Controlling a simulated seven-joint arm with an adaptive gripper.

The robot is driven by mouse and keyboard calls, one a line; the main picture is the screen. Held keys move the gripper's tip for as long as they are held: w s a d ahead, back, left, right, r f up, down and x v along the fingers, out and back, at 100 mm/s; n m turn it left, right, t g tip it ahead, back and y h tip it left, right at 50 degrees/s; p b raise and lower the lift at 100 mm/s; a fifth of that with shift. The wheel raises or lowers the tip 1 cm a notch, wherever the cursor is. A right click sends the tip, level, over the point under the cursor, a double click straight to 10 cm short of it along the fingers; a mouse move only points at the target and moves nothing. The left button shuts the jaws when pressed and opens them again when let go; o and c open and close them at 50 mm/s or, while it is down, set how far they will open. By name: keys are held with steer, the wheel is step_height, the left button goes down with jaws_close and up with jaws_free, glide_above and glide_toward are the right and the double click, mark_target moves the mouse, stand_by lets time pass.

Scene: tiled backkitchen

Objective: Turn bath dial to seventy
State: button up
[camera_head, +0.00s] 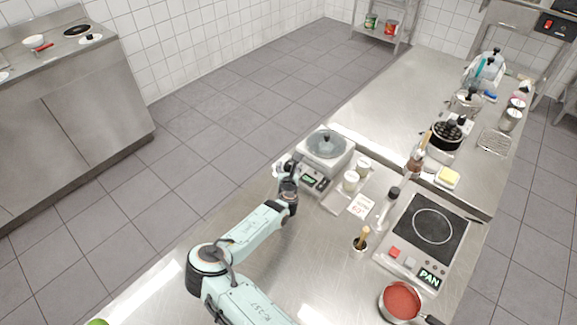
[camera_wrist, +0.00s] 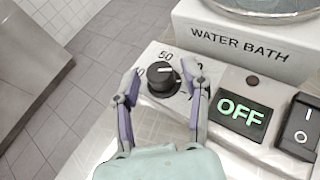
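The water bath (camera_head: 326,152) is a pale box with a glass lid, on the steel counter at the middle of the head view. In the wrist view its front panel (camera_wrist: 180,52) holds a black dial (camera_wrist: 160,78) with a white pointer line. The mark "50" shows above the dial; other marks are partly hidden by the fingers. A green display (camera_wrist: 240,114) reads OFF, with a black rocker switch (camera_wrist: 300,131) to its right. My gripper (camera_wrist: 162,88) is open, its fingers on either side of the dial. I cannot tell whether they touch it. In the head view my gripper (camera_head: 285,170) is at the bath's left front.
Small jars (camera_head: 351,180) and a card (camera_head: 360,206) reading 60 stand right of the bath. A hotplate (camera_head: 430,232) and a pan of red sauce (camera_head: 401,300) are farther right. The floor left of the counter is clear.

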jaws_close()
steer(key=shift+w+a+m+h, duration=0.1)
steer(key=shift+a+m+h, duration=0.1)
steer(key=shift+m+h, duration=1.05)
steer(key=shift+a+m+g+h, duration=0.1)
steer(key=shift+m+g+h, duration=1)
steer(key=shift+m+h, duration=0.65)
steer(key=shift+o, duration=2)
jaws_free()
steer(key=v, duration=1.2)
